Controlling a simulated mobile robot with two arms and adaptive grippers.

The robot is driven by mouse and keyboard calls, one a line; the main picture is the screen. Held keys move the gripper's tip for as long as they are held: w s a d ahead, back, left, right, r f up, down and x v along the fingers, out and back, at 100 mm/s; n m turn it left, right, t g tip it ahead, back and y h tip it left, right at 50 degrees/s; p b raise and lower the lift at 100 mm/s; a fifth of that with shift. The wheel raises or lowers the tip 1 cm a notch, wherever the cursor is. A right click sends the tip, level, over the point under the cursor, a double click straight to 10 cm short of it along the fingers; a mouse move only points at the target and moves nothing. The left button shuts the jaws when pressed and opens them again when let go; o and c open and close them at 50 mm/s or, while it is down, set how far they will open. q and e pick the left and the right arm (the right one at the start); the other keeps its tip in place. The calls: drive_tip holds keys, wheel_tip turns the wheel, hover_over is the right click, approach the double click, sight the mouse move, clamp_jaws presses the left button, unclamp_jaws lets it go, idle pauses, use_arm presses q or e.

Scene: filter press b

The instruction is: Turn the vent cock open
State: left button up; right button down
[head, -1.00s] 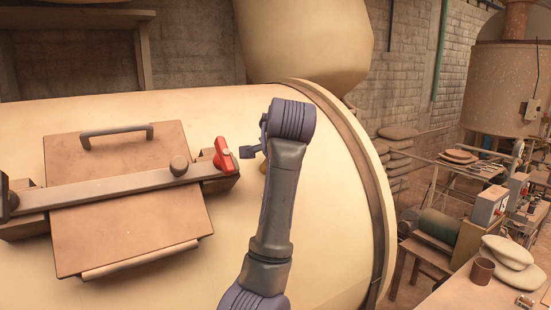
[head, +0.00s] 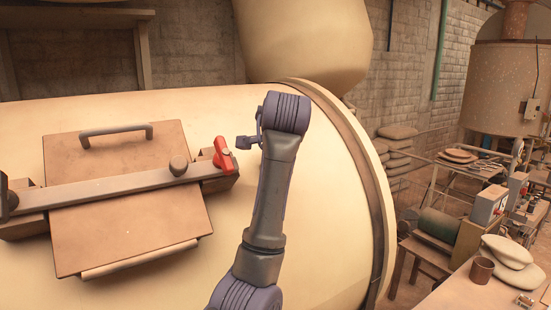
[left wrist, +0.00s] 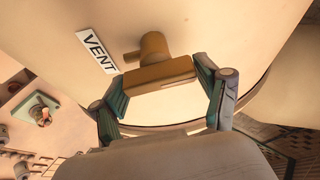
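The vent cock (left wrist: 160,74) is a brass-coloured bar handle on a round stem, on the cream vessel surface beside a white VENT label (left wrist: 97,52). In the left wrist view the handle lies between the two fingers of my left gripper (left wrist: 166,90), with a fingertip against each end. The fingers are wide apart and look shut on the handle lengthwise. In the head view my arm (head: 272,185) hides the cock and its own gripper. My right gripper is in neither view.
A hatch plate (head: 130,215) with a clamp bar and red lever (head: 221,156) sits on the cream vessel (head: 320,240) to the left of my arm. A raised rim (head: 362,160) runs to its right. A bench (head: 490,292) with sacks and a mug stands farther right.

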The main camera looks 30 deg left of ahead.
use_arm(q)
drive_tip(key=shift+o, duration=1.3)
drive_tip(key=v, duration=1.2)
drive_tip(key=shift+d+f, duration=0.1)
